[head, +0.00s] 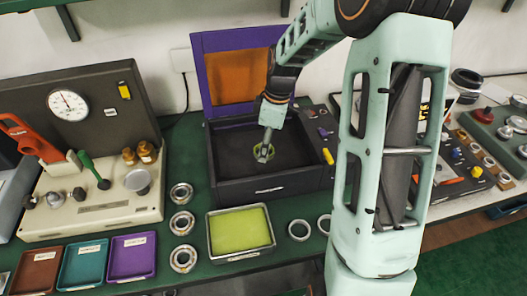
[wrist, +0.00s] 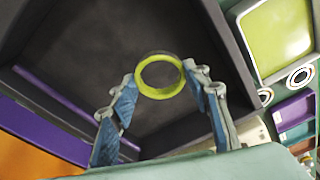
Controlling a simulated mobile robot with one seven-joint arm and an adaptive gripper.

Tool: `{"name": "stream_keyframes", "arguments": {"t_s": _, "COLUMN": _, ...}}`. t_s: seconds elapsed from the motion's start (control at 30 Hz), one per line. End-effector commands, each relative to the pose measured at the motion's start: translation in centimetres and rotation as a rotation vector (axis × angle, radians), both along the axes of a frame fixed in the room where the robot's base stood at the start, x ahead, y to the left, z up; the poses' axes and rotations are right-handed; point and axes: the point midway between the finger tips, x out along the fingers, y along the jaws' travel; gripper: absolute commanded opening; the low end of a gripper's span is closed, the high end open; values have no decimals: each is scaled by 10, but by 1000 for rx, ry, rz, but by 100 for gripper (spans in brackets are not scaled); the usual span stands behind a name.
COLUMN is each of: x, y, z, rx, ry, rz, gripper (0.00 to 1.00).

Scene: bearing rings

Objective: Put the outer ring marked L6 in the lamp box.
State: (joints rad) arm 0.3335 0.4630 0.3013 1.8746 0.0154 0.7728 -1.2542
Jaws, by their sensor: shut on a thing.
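My gripper (head: 264,155) is shut on a ring (wrist: 160,93) that shows yellow-green. In the wrist view the ring sits between the two fingertips (wrist: 159,76), its opening facing the camera. No L6 mark can be read on it. The lamp box (head: 290,187) is a dark open box with a raised purple lid and an orange window. My gripper and the ring are over its open inside, and the dark floor (wrist: 80,45) shows beyond the ring. I cannot tell whether the ring touches the floor.
A tray with a yellow-green pad (head: 240,232) stands in front of the box. Several metal rings (head: 182,222) lie left of the tray, and a ring (head: 299,229) lies to its right. Brown, teal and purple trays (head: 131,257) are at front left. A gauge case (head: 90,90) stands left.

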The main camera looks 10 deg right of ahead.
Motion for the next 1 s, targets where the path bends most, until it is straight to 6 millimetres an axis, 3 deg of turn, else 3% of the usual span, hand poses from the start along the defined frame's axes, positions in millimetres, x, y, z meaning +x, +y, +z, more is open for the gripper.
{"name": "stream_keyframes", "arguments": {"t_s": 0.37, "x": 19, "y": 0, "z": -23, "rx": -1, "ry": 1, "rz": 1, "gripper": 18}}
{"name": "stream_keyframes", "arguments": {"t_s": 0.6, "x": 19, "y": 0, "z": -53, "rx": -1, "ry": 1, "rz": 0, "gripper": 18}}
{"name": "stream_keyframes", "arguments": {"t_s": 0.97, "x": 19, "y": 0, "z": -58, "rx": 0, "ry": 0, "rz": 0, "gripper": 18}}
{"name": "stream_keyframes", "arguments": {"t_s": 1.0, "x": 19, "y": 0, "z": -57, "rx": 0, "ry": 0, "rz": 0, "gripper": 47}}
